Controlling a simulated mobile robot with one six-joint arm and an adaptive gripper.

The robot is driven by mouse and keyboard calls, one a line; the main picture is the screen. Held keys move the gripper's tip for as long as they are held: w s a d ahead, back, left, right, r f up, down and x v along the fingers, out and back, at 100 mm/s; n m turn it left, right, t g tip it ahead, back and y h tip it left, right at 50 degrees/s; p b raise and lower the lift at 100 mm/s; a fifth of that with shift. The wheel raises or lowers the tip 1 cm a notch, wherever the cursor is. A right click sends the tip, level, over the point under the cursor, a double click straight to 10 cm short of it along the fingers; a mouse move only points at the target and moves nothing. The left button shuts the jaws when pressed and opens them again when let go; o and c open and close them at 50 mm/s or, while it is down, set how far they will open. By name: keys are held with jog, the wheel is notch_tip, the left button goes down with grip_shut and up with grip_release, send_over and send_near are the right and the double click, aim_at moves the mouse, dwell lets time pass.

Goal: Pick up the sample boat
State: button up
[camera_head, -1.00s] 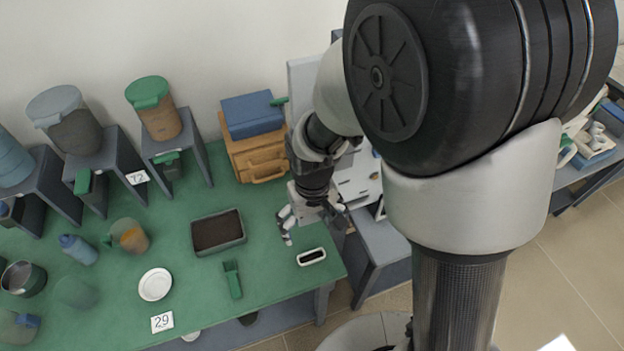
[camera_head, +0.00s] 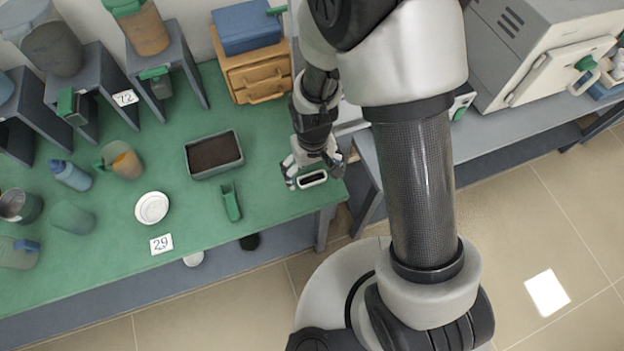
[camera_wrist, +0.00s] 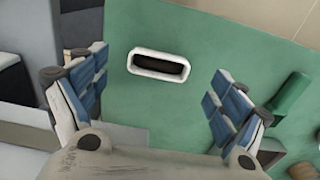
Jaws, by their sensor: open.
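The sample boat (camera_head: 312,179) is a small white oblong dish with dark contents. It rests on the green table near its right front corner. It also shows in the wrist view (camera_wrist: 160,74), lying ahead of the fingertips and between their lines. My gripper (camera_head: 317,172) is at the boat in the head view, with its fingers around or just above it; the exact height is hard to tell. In the wrist view my gripper (camera_wrist: 152,90) has its blue-padded fingers wide apart, with nothing between them.
A dark-filled tray (camera_head: 214,154) and a green scoop (camera_head: 231,202) lie left of the boat. A wooden drawer box (camera_head: 252,73) stands behind. A white dish (camera_head: 152,208) and card 29 (camera_head: 161,244) are farther left. The table (camera_head: 270,215) is clear between scoop and boat.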

aim_at(313, 177)
notch_tip(313, 177, down, 4)
jog(key=shift+r+b, duration=0.2)
jog(key=shift+b, duration=0.4)
jog(key=shift+r, duration=0.1)
jog(key=shift+c, duration=0.6)
jog(key=c, duration=0.9)
notch_tip(313, 177, up, 20)
jog(key=p, duration=0.7)
jog(key=o, duration=0.4)
jog(key=c, duration=0.4)
